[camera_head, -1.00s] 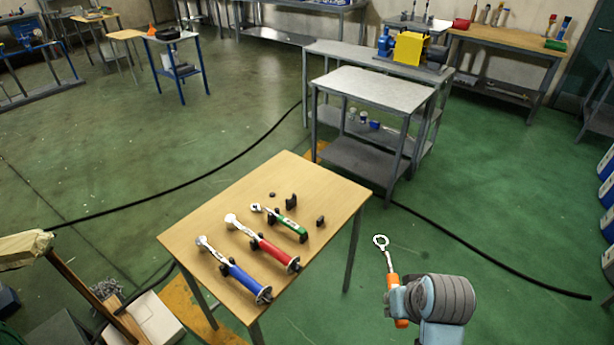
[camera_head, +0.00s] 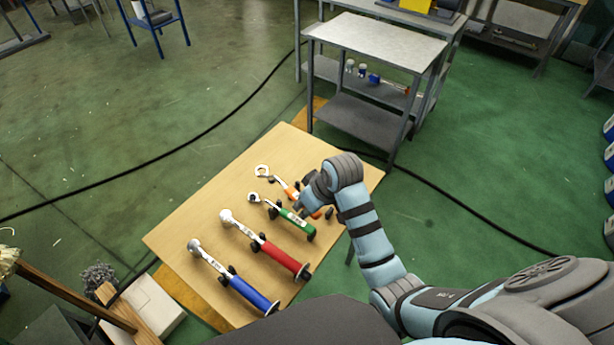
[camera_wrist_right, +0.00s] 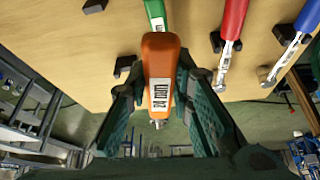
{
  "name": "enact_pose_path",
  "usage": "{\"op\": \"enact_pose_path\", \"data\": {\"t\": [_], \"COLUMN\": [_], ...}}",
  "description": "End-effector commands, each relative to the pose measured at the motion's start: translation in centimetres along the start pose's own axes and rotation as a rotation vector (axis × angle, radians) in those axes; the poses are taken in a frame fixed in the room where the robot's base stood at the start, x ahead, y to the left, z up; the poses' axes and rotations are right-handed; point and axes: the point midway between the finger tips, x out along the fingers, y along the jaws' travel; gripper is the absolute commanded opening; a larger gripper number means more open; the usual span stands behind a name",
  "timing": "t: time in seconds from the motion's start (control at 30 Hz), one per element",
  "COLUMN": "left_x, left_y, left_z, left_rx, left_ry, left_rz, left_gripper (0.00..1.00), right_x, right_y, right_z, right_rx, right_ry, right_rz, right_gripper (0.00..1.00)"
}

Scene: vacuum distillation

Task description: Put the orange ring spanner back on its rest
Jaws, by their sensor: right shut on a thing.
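The orange ring spanner (camera_head: 290,191) is over the far right part of the wooden table, beside the green spanner (camera_head: 293,221), its ring end pointing to the far left. My right gripper (camera_head: 309,200) is shut on its orange handle; my arm hides part of the handle in the head view. In the right wrist view the orange handle (camera_wrist_right: 160,75) lies between the two fingers of my right gripper (camera_wrist_right: 160,118). A black rest block (camera_head: 329,213) shows near the handle. I cannot tell whether the spanner touches its rest. My left gripper is not in view.
The red spanner (camera_head: 270,250) and blue spanner (camera_head: 240,285) lie on black rests, left of the green one, on the wooden table (camera_head: 190,222). A grey metal table (camera_head: 380,40) stands behind. A black cable (camera_head: 180,150) crosses the floor.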

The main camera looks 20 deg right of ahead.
Motion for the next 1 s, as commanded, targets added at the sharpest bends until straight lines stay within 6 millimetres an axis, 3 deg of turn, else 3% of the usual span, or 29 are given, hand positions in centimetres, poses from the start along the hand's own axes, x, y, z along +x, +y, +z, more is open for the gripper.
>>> {"op": "enact_pose_path", "data": {"t": [0.13,0.33,0.67,0.87,1.0], "left_x": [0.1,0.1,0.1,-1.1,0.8], "left_y": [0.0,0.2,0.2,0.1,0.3], "left_z": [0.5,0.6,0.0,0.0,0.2], "left_rx": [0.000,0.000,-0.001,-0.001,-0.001], "left_ry": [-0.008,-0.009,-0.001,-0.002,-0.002], "left_rz": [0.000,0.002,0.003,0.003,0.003], "left_gripper": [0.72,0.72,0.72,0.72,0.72], "right_x": [3.3,4.7,4.8,4.4,6.5], "right_y": [4.5,8.5,8.8,8.8,8.8], "right_z": [-2.3,-3.4,-3.5,-3.3,-2.4], "right_rx": [-0.136,-0.184,-0.186,-0.186,-0.185], "right_ry": [0.001,0.004,0.003,0.006,0.005], "right_rz": [-0.055,-0.078,-0.080,-0.083,-0.084], "right_gripper": [0.00,0.00,0.00,0.00,0.00]}}
